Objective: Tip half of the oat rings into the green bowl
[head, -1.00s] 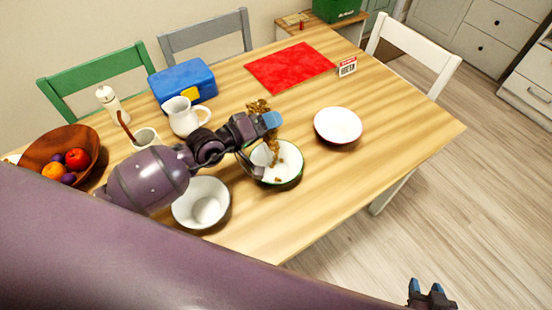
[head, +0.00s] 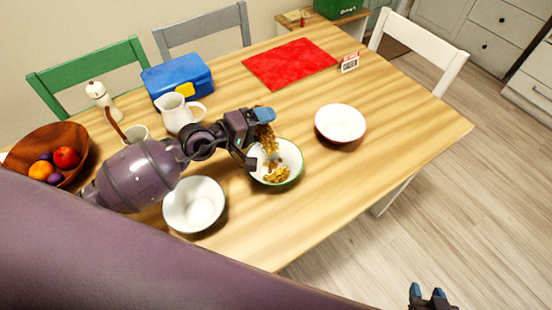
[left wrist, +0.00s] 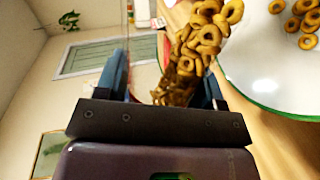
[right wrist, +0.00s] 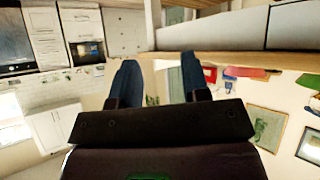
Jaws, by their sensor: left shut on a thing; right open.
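The green bowl (head: 294,178), white inside with a green rim, stands on the table with a small heap of oat rings (head: 277,174) in it. It also shows at the right of the left wrist view (left wrist: 262,72). My left gripper (head: 255,138) is just above its far left edge, shut on a container of oat rings. The container itself is hardly visible, seemingly see-through. It is tipped; a dense mass of rings (left wrist: 205,38) shows between and beyond the fingers, spilling toward the bowl. My right gripper (head: 427,293) is open and empty, off the table at bottom right.
A white bowl (head: 182,213) stands close to the left, under my left arm. A pitcher (head: 174,113), blue box (head: 178,80) and fruit bowl (head: 70,137) stand behind and left. The table's right part is clear.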

